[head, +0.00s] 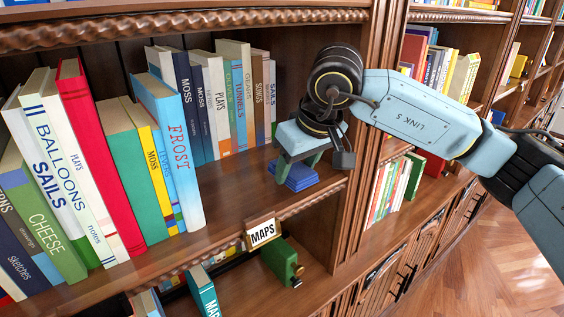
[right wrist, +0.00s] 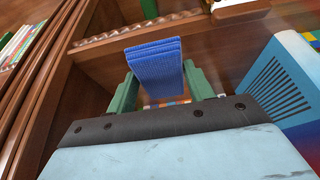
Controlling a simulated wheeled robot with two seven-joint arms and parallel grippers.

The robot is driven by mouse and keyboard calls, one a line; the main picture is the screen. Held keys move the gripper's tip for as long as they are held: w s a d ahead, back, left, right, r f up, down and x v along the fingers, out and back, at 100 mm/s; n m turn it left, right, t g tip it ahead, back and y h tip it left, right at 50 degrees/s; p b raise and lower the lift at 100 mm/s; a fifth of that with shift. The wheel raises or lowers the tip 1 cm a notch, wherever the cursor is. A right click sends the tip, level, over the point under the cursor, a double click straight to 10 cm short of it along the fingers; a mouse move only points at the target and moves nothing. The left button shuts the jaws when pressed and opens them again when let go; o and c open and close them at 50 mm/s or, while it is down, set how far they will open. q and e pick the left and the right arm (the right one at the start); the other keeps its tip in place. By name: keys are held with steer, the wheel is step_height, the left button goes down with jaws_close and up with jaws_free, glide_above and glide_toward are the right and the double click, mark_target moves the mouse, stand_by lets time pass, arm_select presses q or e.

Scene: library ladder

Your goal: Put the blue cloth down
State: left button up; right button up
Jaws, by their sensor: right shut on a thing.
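The blue cloth (head: 299,180) is folded into a small thick pad, at the right end of the middle shelf (head: 237,199). My right gripper (head: 299,162) is above it, pointing down, with its green fingers shut on the cloth. In the right wrist view the ribbed blue cloth (right wrist: 155,65) sits between the two green fingers (right wrist: 160,92). The cloth is at or just above the shelf board; I cannot tell whether it touches. My left gripper is not in view.
The leaning light-blue FROST book (head: 174,150) stands left of the cloth, with a back row of books (head: 218,100) behind. An upright divider (head: 368,120) is close on the right. A MAPS sign (head: 262,233) hangs at the shelf's front edge. Bare board lies between FROST and the cloth.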

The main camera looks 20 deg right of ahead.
steer(key=w, duration=0.1)
steer(key=w+a, duration=0.1)
steer(key=w, duration=0.1)
steer(key=w+p, duration=0.1)
steer(key=shift+w+a, duration=0.2)
steer(key=shift+a, duration=0.1)
step_height(320, 180, down, 3)
steer(key=shift+f+p, duration=0.2)
steer(key=shift+p, duration=0.4)
steer(key=shift+f, duration=0.1)
